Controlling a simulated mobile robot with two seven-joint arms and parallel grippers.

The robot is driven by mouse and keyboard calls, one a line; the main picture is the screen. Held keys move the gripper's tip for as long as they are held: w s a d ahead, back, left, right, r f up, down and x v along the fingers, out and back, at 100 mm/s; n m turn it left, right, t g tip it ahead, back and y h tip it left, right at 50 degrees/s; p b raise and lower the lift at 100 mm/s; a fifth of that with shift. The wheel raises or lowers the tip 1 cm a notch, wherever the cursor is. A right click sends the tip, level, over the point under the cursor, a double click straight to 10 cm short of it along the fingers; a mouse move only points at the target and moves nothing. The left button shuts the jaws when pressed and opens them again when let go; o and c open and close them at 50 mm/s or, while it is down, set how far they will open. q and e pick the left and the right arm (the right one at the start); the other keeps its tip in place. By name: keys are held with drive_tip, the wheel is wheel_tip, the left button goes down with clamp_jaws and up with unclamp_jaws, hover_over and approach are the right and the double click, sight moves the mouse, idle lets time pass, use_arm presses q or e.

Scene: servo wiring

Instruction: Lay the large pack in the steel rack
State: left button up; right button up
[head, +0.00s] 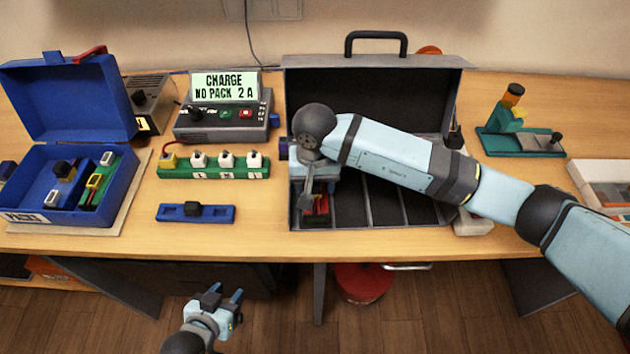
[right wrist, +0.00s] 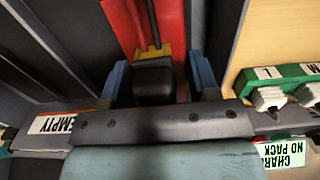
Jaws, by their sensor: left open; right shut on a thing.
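The steel rack (head: 376,222) is an open dark case with a raised lid and several narrow slots. A red pack (head: 318,207) shows in its leftmost slot, mostly hidden under my right gripper (head: 316,196). In the right wrist view, the red pack (right wrist: 118,20) has a yellow part (right wrist: 152,62) and a black block (right wrist: 154,85) between the two blue fingers (right wrist: 160,82). My right gripper is shut on it. I cannot tell whether the pack touches the slot floor. My left gripper (head: 224,299) is open and empty, below the table's front edge.
A charger (head: 222,122) reading "CHARGE NO PACK 2 A", a green strip (head: 212,174) and a blue bar (head: 170,213) stand left of the rack. A blue case (head: 68,100) is further left. A teal stand (head: 520,142) is at right. An "EMPTY" label (right wrist: 55,123) shows near the rack.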

drive_tip(key=o, duration=1.1)
drive_tip(key=shift+f, duration=0.2)
drive_tip(key=shift+c, duration=0.2)
drive_tip(key=shift+o, duration=0.8)
drive_tip(key=shift+r, duration=0.15)
drive_tip(key=shift+r+p, duration=0.2)
drive_tip(key=shift+p, duration=0.15)
wheel_tip(320, 180, up, 10)
drive_tip(key=shift+r+b, duration=0.25)
drive_tip(key=shift+b, duration=0.6)
drive_tip(key=shift+r, duration=0.65)
